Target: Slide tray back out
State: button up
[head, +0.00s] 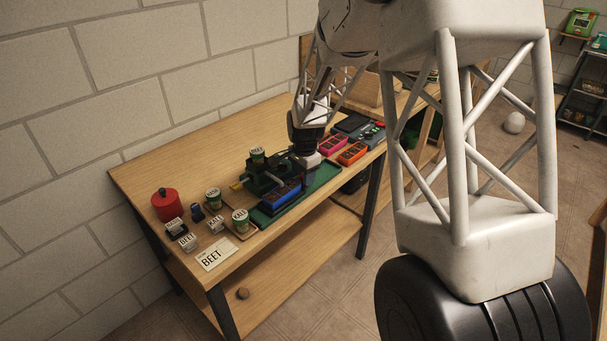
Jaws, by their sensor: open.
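A blue tray (279,199) with dark contents sits at the front of a dark green device (262,180) on the wooden bench. Whether the tray is partly inside the device is hard to tell at this size. A green-and-white labelled cup (257,155) stands on top of the device. My gripper (305,163) is open, low over the bench, just right of the device and behind the blue tray's right end. Its fingertips are small and dark against the device, and I cannot tell whether they touch anything.
A green mat (322,179) lies under the tray area. Pink (333,145) and orange (352,153) trays sit to the right. Two labelled cups (214,199) (240,220), a red pot (165,204) and a BEET card (215,254) stand or lie left. The bench's back left is clear.

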jog(key=shift+c, duration=0.3)
grip_shut()
jog(key=w+d, duration=0.9)
jog(key=shift+w+d, duration=0.25)
jog(key=shift+w, duration=0.05)
jog(key=shift+o, duration=0.3)
grip_release()
jog(key=shift+r, duration=0.1)
notch_tip(320, 180, up, 8)
jog(key=shift+s+d, duration=0.15)
dwell(0.4)
